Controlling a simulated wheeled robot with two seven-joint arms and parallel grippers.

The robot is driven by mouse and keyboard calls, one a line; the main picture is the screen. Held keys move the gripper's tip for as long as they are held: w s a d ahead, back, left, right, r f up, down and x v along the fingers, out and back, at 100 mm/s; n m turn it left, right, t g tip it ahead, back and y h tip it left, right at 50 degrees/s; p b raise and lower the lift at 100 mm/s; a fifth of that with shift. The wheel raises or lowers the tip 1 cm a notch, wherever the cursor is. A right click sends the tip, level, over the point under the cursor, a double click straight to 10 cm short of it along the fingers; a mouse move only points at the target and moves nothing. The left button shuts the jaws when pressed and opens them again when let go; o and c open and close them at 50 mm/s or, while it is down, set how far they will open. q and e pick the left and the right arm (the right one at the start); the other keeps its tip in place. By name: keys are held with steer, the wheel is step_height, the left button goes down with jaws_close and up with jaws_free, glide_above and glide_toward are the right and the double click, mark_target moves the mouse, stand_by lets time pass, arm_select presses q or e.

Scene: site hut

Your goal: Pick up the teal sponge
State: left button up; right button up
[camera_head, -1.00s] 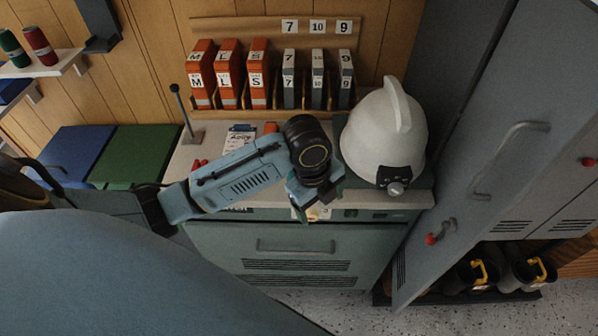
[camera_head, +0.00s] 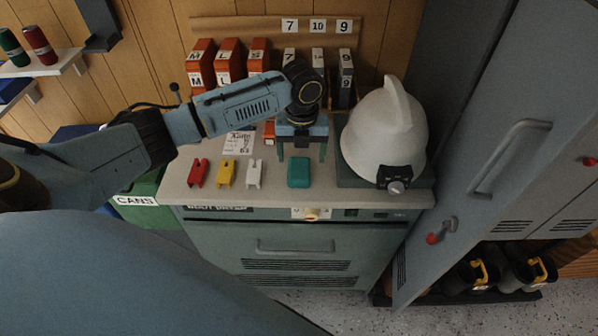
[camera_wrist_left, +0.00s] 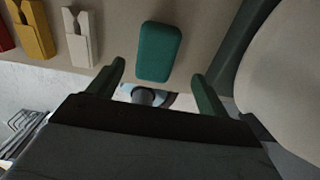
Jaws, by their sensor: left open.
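The teal sponge (camera_head: 298,172) lies on the light cabinet top, left of the white helmet. In the left wrist view the sponge (camera_wrist_left: 159,52) sits just beyond the fingertips and between their lines. My left gripper (camera_head: 301,155) is open and empty. Its two fingers point down, above and slightly behind the sponge in the head view. In the left wrist view the open fingers (camera_wrist_left: 162,80) stand apart on either side of the sponge's near end. I cannot see contact with it. My right gripper is not in view.
Red (camera_head: 198,173), yellow (camera_head: 227,173) and white (camera_head: 254,174) clips stand left of the sponge. A white helmet (camera_head: 384,130) on a dark base is close on the right. Orange and grey boxes line the back. A grey locker door (camera_head: 480,150) stands open at right.

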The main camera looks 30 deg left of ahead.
mark_target(299, 168)
arm_select(q)
steer(key=f, duration=0.6)
steer(key=shift+s+a, duration=0.1)
steer(key=shift+a, duration=0.2)
steer(key=shift+r, duration=0.1)
steer(key=c, duration=1.1)
steer(key=shift+o, duration=0.2)
step_height(299, 168, up, 10)
steer(key=shift+r, duration=0.1)
steer(key=o, duration=0.4)
steer(key=c, duration=0.3)
